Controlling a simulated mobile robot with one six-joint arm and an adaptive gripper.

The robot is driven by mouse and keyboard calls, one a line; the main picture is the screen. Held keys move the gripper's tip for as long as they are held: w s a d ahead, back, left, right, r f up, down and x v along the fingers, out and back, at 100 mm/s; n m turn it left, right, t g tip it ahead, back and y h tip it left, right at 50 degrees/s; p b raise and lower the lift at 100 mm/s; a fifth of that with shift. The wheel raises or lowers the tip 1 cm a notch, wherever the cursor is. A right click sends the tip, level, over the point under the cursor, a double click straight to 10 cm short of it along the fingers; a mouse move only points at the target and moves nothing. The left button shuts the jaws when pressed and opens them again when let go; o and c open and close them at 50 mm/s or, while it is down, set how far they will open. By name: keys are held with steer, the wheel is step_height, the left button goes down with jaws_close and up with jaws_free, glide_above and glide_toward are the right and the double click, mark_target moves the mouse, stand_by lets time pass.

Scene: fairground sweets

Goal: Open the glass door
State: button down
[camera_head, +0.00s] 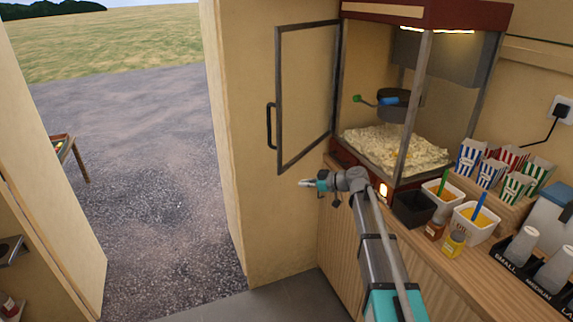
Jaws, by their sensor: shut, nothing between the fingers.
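The glass door (279,75) has a grey metal frame and a clear pane. It stands swung out to the left of the popcorn machine (425,12), so the machine's front looks open. Its dark upright handle (269,127) is on the door's left, free edge. My gripper (303,183) is shut and empty, pointing left. In the picture it is just below the door's lower edge and below and right of the handle; it appears clear of both. Popcorn (395,148) lies inside the machine under a dark kettle (397,105).
The wooden counter (345,235) holds a black bin (413,208), white tubs, small bottles, striped popcorn boxes (488,172) and a cup holder (530,280). A wall (265,215) stands behind the door. An open doorway to gravel is at the left. Grey floor is clear in front.

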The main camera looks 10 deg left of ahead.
mark_target(281, 159)
steer(key=d+r+m+t+y+b, duration=0.1)
steer(key=d+r+m+t+y, duration=0.2)
steer(key=d+r, duration=0.1)
steer(key=shift+w+d+r+t, duration=0.3)
steer(key=shift+d+r+t, duration=0.1)
steer(key=shift+d, duration=0.25)
steer(key=x, duration=1.3)
steer(key=shift+w+a+f, duration=0.1)
steer(key=shift+w+a, duration=0.05)
steer(key=shift+a, duration=0.3)
steer(key=shift+a, duration=0.1)
